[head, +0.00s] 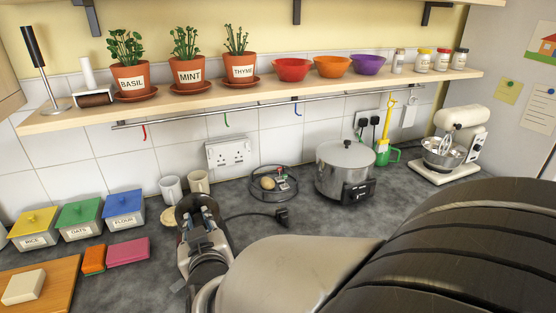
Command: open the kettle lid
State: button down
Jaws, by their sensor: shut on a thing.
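My gripper (203,222) is low over the worktop at the centre left, its fingers closed on a dark rounded thing (184,207). My arm and gripper cover much of that thing, so I cannot tell whether it is the kettle or its lid. No kettle shows clearly elsewhere. A silver lidded pot (344,172) with a black control base stands to the right, apart from my gripper; its lid is on. A black plug (281,216) lies on the worktop, its cord running left toward the dark thing.
Two mugs (171,189) stand just behind my gripper. A wire basket (273,184) is to the right. Canisters (80,219), sponges (127,251) and a wooden board (50,280) are at left. A shelf (300,86) with potted herbs overhangs. A mixer (450,150) stands far right.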

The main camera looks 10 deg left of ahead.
jog(key=shift+s+d+f+b, duration=0.1)
jog(key=shift+s+f+b, duration=0.15)
jog(key=shift+b, duration=0.65)
jog(key=shift+d+r+t+y, duration=0.1)
jog(key=shift+t+y, duration=0.2)
jog(key=c, duration=1.3)
grip_release()
jog(key=shift+c, duration=0.2)
jog(key=v, duration=0.7)
jog(key=shift+s, duration=0.25)
jog(key=shift+d, duration=0.1)
